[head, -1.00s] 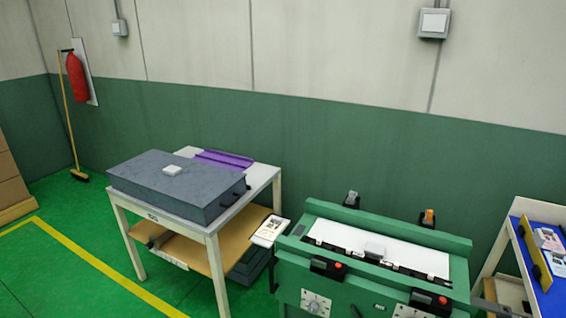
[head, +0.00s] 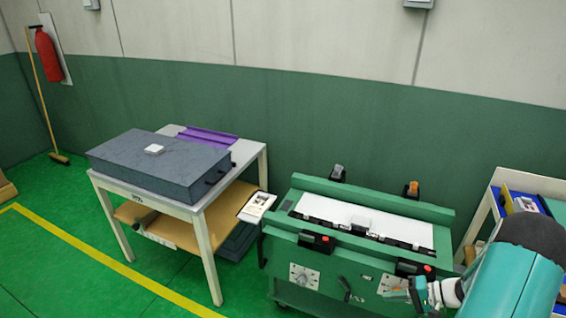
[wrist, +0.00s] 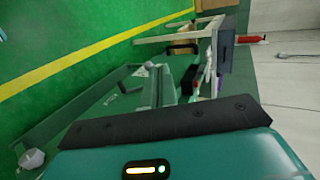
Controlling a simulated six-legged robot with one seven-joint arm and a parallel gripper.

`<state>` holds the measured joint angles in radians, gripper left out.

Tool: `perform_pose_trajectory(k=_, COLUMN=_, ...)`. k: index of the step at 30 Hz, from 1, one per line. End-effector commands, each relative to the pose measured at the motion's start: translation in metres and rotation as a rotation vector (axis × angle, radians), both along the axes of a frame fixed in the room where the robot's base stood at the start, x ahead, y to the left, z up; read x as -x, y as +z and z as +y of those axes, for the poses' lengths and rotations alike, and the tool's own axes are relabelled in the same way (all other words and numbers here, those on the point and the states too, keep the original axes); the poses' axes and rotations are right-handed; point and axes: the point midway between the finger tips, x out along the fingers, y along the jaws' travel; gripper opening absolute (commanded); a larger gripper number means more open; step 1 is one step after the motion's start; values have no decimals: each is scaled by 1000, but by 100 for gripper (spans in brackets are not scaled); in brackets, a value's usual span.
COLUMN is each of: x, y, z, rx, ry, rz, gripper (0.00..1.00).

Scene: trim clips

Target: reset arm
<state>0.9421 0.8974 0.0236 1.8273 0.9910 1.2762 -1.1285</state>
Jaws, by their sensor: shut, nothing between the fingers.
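My arm shows as a large teal link with a dark joint at the lower right of the head view. My gripper (head: 424,294) shows small at its left end, in front of the green machine's right front. It is shut and empty, and its fingertips are small and hard to make out. In the wrist view a teal housing of mine with a black bar and a green light fills the bottom.
The green machine (head: 330,262) carries a white sheet (head: 375,222) and several clamps. To its left stands a table (head: 207,226) with a grey slab (head: 150,172) and a purple piece (head: 206,137). A cart (head: 480,222) stands at the right, partly behind my arm.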

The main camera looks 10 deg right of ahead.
Motion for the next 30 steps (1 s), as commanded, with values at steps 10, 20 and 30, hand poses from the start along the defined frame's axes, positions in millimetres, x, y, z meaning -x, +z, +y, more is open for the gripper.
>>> perform_pose_trajectory(k=10, x=-11, y=114, z=80, rx=259, ry=229, rz=132, gripper=0)
perform_pose_trajectory(k=20, x=13, y=200, z=152, rx=552, ry=343, rz=176, gripper=0)
perform_pose_trajectory(k=30, x=59, y=269, z=210, rx=852, ry=354, rz=108, gripper=0)
